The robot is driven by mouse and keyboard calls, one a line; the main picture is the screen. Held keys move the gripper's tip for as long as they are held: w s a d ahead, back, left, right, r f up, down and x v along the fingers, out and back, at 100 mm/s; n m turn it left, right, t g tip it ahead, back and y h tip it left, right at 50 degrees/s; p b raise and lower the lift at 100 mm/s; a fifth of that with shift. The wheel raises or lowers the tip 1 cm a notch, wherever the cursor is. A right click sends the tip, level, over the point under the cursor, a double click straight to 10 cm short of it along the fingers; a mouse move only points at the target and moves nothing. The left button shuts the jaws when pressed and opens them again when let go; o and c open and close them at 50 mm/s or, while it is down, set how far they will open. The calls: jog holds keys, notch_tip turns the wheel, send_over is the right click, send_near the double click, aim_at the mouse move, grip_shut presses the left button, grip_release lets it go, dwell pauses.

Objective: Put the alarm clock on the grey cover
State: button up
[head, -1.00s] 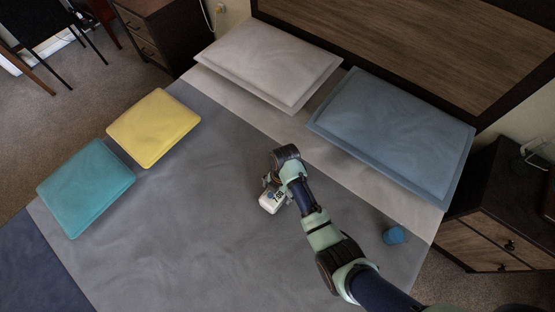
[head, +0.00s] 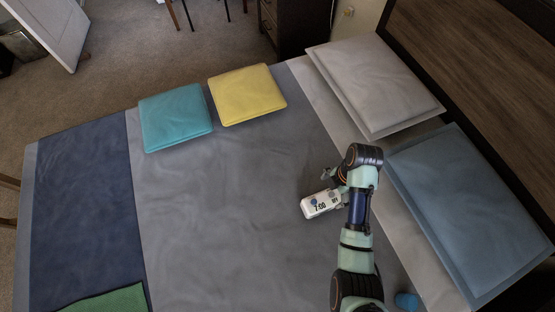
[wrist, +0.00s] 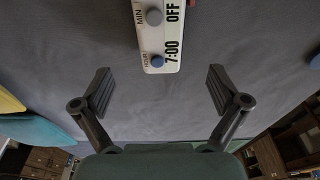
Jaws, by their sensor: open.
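The alarm clock (head: 320,204) is a white box reading 7:00, with a grey and a blue knob. It lies face up on the grey cover (head: 230,220), right of the cover's middle in the head view. In the wrist view the clock (wrist: 158,35) is at top centre, partly cut off by the frame edge. My gripper (wrist: 158,74) is open, its two dark fingers spread wide either side of the clock's near end, with gaps on both sides. In the head view my gripper (head: 332,180) is right beside the clock, partly hidden by my arm.
Teal (head: 175,118) and yellow (head: 247,94) cushions lie at the cover's far edge. Grey (head: 375,85) and blue (head: 465,205) pillows lie at right. A blue cup (head: 406,301) stands near my arm. A dark blue band (head: 85,205) lies left. The cover's middle is clear.

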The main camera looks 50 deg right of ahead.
jog(key=shift+w, duration=0.1)
jog(key=w+a+r+m+t+h, duration=0.4)
jog(key=w+a+r+m+t, duration=0.15)
jog(key=w+a+r, duration=0.95)
jog(key=w+a+r+m+t+y, duration=0.2)
jog(key=a+r+m+t, duration=0.4)
jog(key=a+r, duration=0.8)
jog(key=a+m, duration=0.1)
jog(key=a, duration=0.3)
jog(key=shift+w, duration=0.15)
jog(key=shift+r+m+t, duration=0.15)
jog(key=shift+m+t, duration=0.1)
